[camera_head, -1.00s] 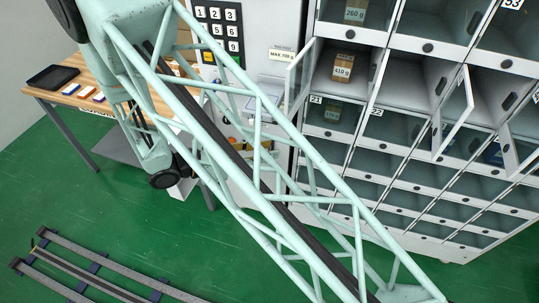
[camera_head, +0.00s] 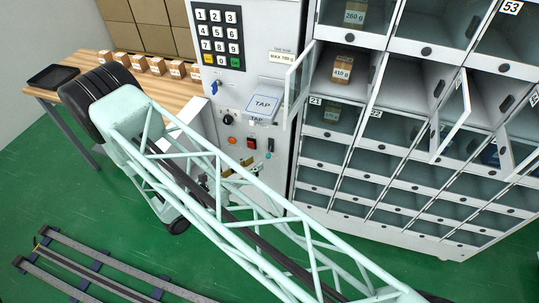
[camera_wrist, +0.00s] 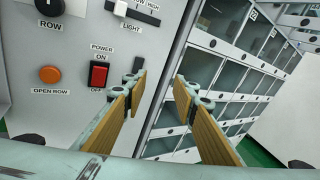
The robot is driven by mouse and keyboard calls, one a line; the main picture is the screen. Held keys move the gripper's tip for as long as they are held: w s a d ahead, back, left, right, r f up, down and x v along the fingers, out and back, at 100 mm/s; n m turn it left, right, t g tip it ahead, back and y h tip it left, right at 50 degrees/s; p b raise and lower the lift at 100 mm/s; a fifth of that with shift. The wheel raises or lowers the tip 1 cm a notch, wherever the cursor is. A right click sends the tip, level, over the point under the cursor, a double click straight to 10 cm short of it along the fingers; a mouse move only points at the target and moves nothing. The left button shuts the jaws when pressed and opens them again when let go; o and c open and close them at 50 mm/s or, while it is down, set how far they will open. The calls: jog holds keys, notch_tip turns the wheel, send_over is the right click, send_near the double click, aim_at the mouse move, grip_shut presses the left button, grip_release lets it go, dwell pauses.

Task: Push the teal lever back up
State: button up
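A small teal lever (camera_head: 271,143) shows in the head view on the white control panel, right of the red power switch (camera_head: 251,143). It is too small there to judge its position. In the wrist view the red power switch (camera_wrist: 98,75) is just left of my gripper (camera_wrist: 160,82). My gripper is open, its two yellow-padded fingers apart with nothing seen between them. They reach toward the right edge of the panel. I cannot make out the teal lever in the wrist view; the left finger covers the panel right of the switch. My arm's lattice hides most of my gripper in the head view.
An orange open-row button (camera_wrist: 50,74), a black row knob (camera_wrist: 50,6) and a light slider (camera_wrist: 135,13) are on the panel. A TAP pad (camera_head: 263,105) juts out above. Right are lockers, with some open doors (camera_head: 453,117). A wooden table (camera_head: 90,65) stands left.

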aim_at(268, 156)
notch_tip(268, 156, down, 7)
jog(key=a+n+t+y, duration=0.1)
jog(key=a+n+t, duration=0.1)
jog(key=shift+a+n+y+p, duration=0.15)
jog(key=shift+n+y+p, duration=0.15)
jog(key=shift+p, duration=0.15)
jog(key=shift+r+x, duration=0.2)
jog(key=shift+x, duration=6.6)
jog(key=shift+c, duration=0.4)
jog(key=c, duration=0.8)
